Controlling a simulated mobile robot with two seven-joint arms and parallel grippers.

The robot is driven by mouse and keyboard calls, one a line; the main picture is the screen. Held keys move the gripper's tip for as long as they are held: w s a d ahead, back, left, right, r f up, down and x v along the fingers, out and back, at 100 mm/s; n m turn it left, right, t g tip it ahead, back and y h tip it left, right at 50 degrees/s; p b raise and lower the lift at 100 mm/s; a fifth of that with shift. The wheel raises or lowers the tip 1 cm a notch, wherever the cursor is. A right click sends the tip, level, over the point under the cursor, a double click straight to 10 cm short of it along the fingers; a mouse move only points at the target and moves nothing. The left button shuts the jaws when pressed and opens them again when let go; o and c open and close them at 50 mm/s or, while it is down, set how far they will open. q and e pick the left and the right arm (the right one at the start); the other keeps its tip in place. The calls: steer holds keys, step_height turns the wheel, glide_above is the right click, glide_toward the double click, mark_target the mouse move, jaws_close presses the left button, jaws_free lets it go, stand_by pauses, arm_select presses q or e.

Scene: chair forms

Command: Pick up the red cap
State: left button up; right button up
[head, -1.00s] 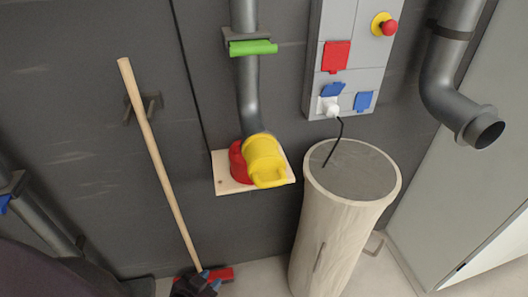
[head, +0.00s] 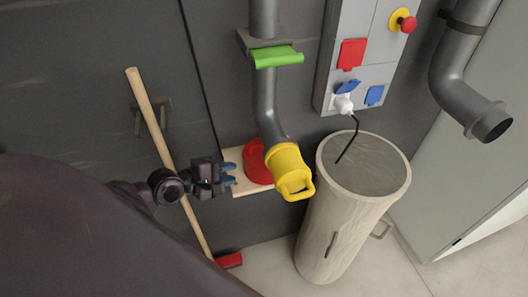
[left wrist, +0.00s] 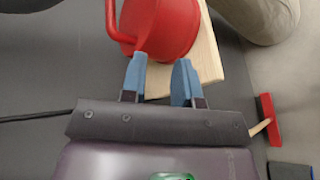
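The red cap (head: 257,163) sits on a small wooden shelf (head: 252,188) on the dark wall, partly behind a yellow cap (head: 287,172) on the end of a grey pipe. My left gripper (head: 231,174) is just left of the red cap, pointing at it. In the left wrist view the red cap (left wrist: 165,25) with its loop handle lies just beyond the two blue fingertips (left wrist: 161,75). The fingers are apart with nothing between them. My right gripper is in neither view.
A pale cylindrical bin (head: 345,225) stands right of the shelf. A broom (head: 160,130) leans on the wall behind my left arm. A grey electrical box (head: 365,50) and a bent pipe (head: 465,95) are at the upper right.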

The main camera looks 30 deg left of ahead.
mark_target(260, 143)
arm_select(q)
step_height(260, 143, up, 5)
steer(key=w+a+n+p, duration=0.1)
steer(key=w+n, duration=0.1)
steer(key=n, duration=0.2)
steer(key=shift+n+h, duration=0.6)
steer(key=shift+n, duration=0.3)
steer(key=shift+w+a+r+p+x, duration=0.1)
steer(key=shift+w+a+r+x, duration=0.05)
steer(key=shift+x, duration=0.85)
steer(key=shift+w+a+r+p+x, duration=0.1)
steer(key=shift+r+p+x, duration=0.05)
steer(key=shift+x, duration=0.85)
steer(key=shift+w+a+r+p+x, duration=0.1)
steer(key=shift+w+a+r+x, duration=0.05)
steer(key=shift+x, duration=3.1)
jaws_close()
